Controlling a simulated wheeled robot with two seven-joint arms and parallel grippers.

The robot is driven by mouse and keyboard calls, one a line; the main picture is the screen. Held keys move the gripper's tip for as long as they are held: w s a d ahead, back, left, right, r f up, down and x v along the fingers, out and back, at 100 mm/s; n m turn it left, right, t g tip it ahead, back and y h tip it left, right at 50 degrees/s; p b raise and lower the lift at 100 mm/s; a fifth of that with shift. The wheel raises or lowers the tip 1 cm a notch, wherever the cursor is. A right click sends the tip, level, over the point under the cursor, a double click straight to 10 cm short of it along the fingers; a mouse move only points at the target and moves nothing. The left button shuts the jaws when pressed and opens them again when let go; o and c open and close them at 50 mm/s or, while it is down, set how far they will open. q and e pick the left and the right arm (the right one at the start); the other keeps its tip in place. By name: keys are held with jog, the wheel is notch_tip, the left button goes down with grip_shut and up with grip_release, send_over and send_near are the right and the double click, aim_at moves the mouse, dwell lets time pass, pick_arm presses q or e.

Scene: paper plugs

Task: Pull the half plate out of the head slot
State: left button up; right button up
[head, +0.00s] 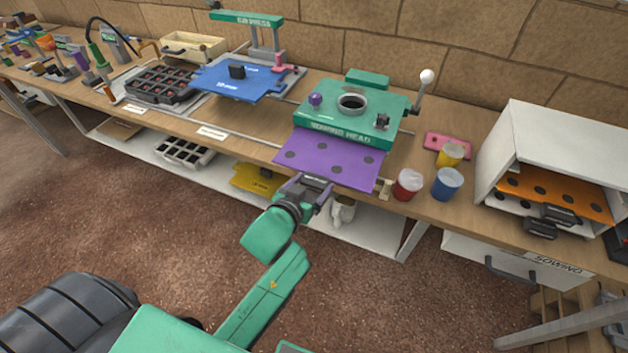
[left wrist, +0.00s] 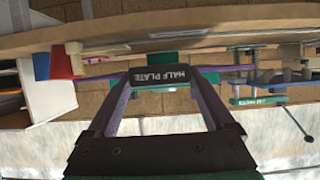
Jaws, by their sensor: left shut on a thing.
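The purple half plate (head: 330,160) with dark round spots sticks out of the front of the green sowing head (head: 371,142), over the bench's front edge. Its back edge is hidden under the head. My left gripper (head: 312,186) is shut on the dark handle at the plate's front edge. In the left wrist view, the handle (left wrist: 166,77) reads HALF PLATE and sits between the two fingers of that gripper (left wrist: 163,84). My right gripper is not in view.
Red (head: 408,184), blue (head: 446,184) and yellow (head: 450,155) cups stand right of the plate. A white cabinet (head: 555,125) with an orange plate (head: 555,192) is farther right. The blue plate (head: 240,80) lies to the left. A yellow plate (head: 256,178) is on the lower shelf.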

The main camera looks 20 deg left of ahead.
pick_arm(q)
jog(key=s, duration=0.7)
jog(key=shift+a+p, duration=0.25)
jog(key=shift+p, duration=0.05)
dwell(1.0)
jog(key=shift+s+a, duration=0.1)
jog(key=shift+s, duration=1.45)
